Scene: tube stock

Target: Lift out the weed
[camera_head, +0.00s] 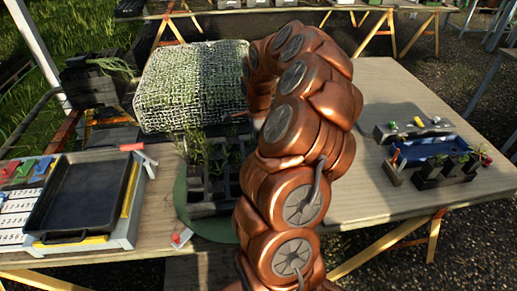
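A dark tray of cells (208,210) stands on a round green mat (182,212) in the middle of the table. Thin green seedlings (192,150) grow from several cells. I cannot tell which plant is the weed. My copper arm rises in front of the tray and bends over at the top, hiding the tray's right side. My gripper is hidden behind my arm's links, so its fingers and anything in them do not show.
A shallow black tray (80,195) lies at left beside coloured clips. A mesh-covered block (190,85) stands behind the cells. A blue tray (430,150) and small black pots (430,175) stand at right. A small white-and-red item (181,238) lies near the front edge. Bare tabletop (370,195) shows right of my arm.

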